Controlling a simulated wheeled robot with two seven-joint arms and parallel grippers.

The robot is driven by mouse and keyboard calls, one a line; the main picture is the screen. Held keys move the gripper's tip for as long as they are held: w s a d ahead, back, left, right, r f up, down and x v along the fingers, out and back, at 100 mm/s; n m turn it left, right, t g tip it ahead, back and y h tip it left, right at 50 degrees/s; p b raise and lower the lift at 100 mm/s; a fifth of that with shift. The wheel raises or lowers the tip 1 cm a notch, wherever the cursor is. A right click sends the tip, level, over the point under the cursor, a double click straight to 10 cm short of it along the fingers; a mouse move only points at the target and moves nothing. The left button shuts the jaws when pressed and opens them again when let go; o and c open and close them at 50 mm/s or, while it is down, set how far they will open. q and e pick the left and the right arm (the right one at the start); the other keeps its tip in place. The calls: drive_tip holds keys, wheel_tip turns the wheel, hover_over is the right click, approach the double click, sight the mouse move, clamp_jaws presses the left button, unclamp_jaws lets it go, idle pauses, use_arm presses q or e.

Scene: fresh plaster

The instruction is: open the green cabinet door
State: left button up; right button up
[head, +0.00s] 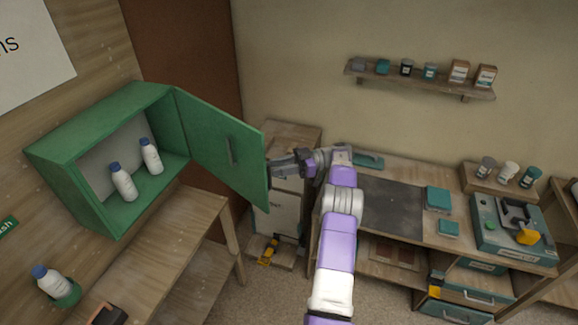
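The green cabinet (88,205) is mounted on the wooden wall at left. Two white bottles with blue caps, one at the front (124,184) and one behind (151,157), stand inside. My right gripper (274,165) is at the door's free right edge, away from the handle. Whether it touches the edge, and whether its fingers are open or shut, I cannot tell. My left gripper is not in view.
A wooden bench (165,250) runs below the cabinet, with another white bottle (49,281) in a green holder. A workbench (408,178) with a dark mat and teal boxes stands at right. A wall shelf (418,80) holds small containers. Floor shows between the benches.

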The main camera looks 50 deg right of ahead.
drive_tip(key=v, duration=0.2)
drive_tip(key=shift+s+d, duration=0.2)
drive_tip(key=shift+d, duration=0.05)
drive_tip(key=shift+v, duration=1.05)
